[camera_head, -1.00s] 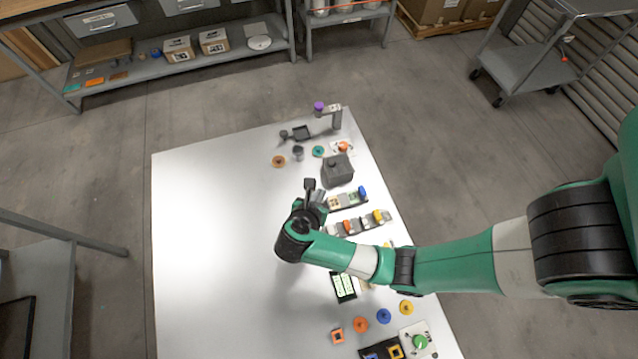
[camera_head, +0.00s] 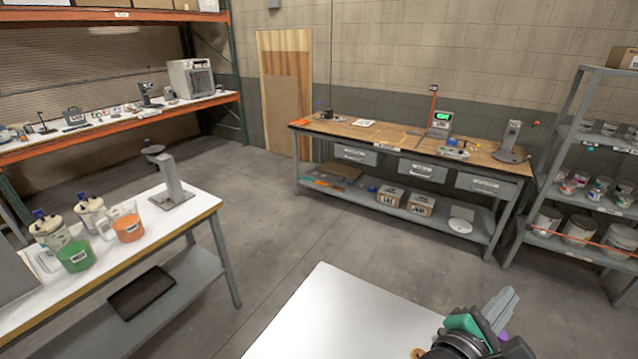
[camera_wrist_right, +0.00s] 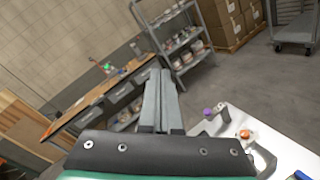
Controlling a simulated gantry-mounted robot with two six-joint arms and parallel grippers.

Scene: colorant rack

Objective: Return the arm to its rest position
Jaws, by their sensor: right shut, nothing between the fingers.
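My right gripper (camera_head: 504,303) shows at the bottom right of the head view, raised in front of the white table. It is shut and empty, with its grey fingers together. In the right wrist view the closed fingers (camera_wrist_right: 160,95) point away toward the shelves, clear of any object. The white table (camera_head: 330,315) shows only by its far part in the head view. In the wrist view a corner of it (camera_wrist_right: 285,150) carries a purple-topped grey stand (camera_wrist_right: 208,112) and an orange piece (camera_wrist_right: 245,134). My left gripper is not in view.
A wooden workbench (camera_head: 385,137) stands at the back and a grey shelf rack (camera_head: 556,165) at the right. A side table (camera_head: 130,235) with green and orange containers is at the left. Open floor (camera_head: 270,225) lies between them.

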